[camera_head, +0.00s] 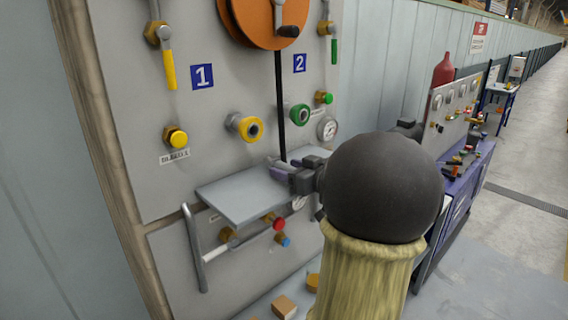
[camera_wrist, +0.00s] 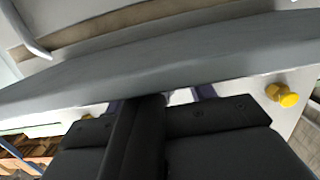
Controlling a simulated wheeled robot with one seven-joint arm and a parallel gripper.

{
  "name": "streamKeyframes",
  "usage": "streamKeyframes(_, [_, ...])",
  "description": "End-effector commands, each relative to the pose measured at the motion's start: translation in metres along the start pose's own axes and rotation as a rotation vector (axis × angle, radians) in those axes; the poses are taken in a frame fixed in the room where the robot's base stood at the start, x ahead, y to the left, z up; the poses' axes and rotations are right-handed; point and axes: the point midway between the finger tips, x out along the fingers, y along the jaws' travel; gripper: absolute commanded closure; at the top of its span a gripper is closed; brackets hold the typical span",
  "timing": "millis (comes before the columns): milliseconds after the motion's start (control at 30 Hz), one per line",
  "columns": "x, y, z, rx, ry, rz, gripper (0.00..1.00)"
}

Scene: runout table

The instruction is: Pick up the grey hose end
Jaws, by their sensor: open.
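A black hose (camera_head: 280,105) hangs straight down from the orange reel (camera_head: 268,18) on the grey panel. Its lower end meets the area of my gripper's fingertips, and I cannot clearly make out a grey hose end there. My gripper (camera_head: 278,170) is open, just above the right part of the grey shelf (camera_head: 232,200). I cannot tell whether anything is between the fingers.
Yellow (camera_head: 249,128) and green (camera_head: 299,114) ringed fittings and a gauge (camera_head: 327,129) stick out above the shelf. A grey bent handle (camera_head: 194,250) and red and blue knobs (camera_head: 282,241) are below it. A blue workbench (camera_head: 466,170) stands at right.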

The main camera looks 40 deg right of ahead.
Motion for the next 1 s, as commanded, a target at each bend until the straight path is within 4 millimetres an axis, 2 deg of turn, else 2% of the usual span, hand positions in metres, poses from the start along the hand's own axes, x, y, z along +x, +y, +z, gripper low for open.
streamKeyframes(100, [0.0063, -0.0001, -0.0002, 0.001, 0.001, 0.000, 0.45])
streamKeyframes(567, [0.0060, -0.0001, 0.0004, 0.000, 0.001, 0.000, 0.45])
streamKeyframes(600, [0.0060, -0.0001, 0.0003, 0.000, 0.001, 0.000, 0.47])
streamKeyframes(867, [0.0060, -0.0001, 0.0003, 0.000, 0.001, 0.000, 0.98])
streamKeyframes(1000, [0.0059, -0.0001, -0.0004, -0.001, 0.002, 0.000, 1.00])
